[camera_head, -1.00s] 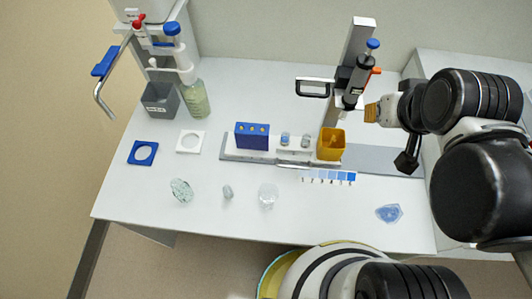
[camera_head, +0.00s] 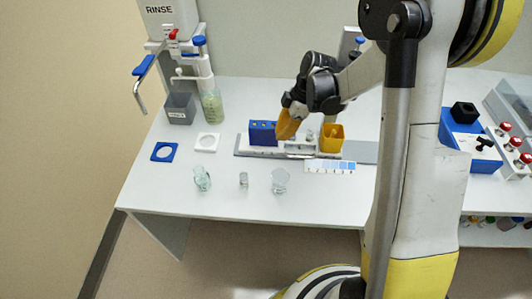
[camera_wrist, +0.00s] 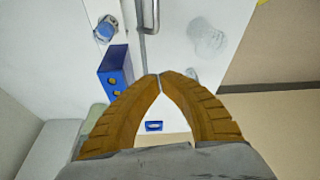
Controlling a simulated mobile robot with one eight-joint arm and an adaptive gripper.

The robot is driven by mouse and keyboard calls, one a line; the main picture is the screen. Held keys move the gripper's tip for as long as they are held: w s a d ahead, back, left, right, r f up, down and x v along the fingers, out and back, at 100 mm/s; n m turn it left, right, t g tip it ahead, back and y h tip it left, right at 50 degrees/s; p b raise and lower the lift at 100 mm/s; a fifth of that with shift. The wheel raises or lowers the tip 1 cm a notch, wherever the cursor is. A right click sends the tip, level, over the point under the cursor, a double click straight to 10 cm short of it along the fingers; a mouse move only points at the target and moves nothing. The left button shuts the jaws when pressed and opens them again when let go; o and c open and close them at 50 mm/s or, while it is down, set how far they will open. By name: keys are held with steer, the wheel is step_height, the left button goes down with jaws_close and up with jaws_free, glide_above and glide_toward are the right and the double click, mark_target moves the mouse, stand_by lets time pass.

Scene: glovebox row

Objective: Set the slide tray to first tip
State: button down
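The slide tray (camera_head: 300,155) is a long white carriage on a grey rail (camera_head: 360,152) at the back middle of the table. A small vial with a blue top shows in the wrist view (camera_wrist: 105,29). My gripper (camera_head: 285,136), with ribbed yellow fingers, is above the tray's front, beside the blue rack. My arm hides most of the pipette stand.
A blue scale strip (camera_head: 330,167) lies in front of the tray. Glass vessels (camera_head: 279,180) stand along the front of the table. A white ring (camera_head: 207,142), a blue ring (camera_head: 164,151) and a rinse station (camera_head: 180,105) are at left. A blue box (camera_head: 470,135) stands at right.

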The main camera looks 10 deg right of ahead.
steer(key=b+x, duration=0.4)
steer(key=x, duration=0.7)
steer(key=shift+d+f, duration=0.1)
steer(key=shift+f, duration=0.05)
steer(key=d, duration=0.1)
steer(key=d+b, duration=0.1)
steer(key=shift+s+d, duration=0.25)
steer(key=shift+d, duration=0.15)
steer(key=shift+d+r, duration=0.25)
steer(key=shift+d, duration=0.3)
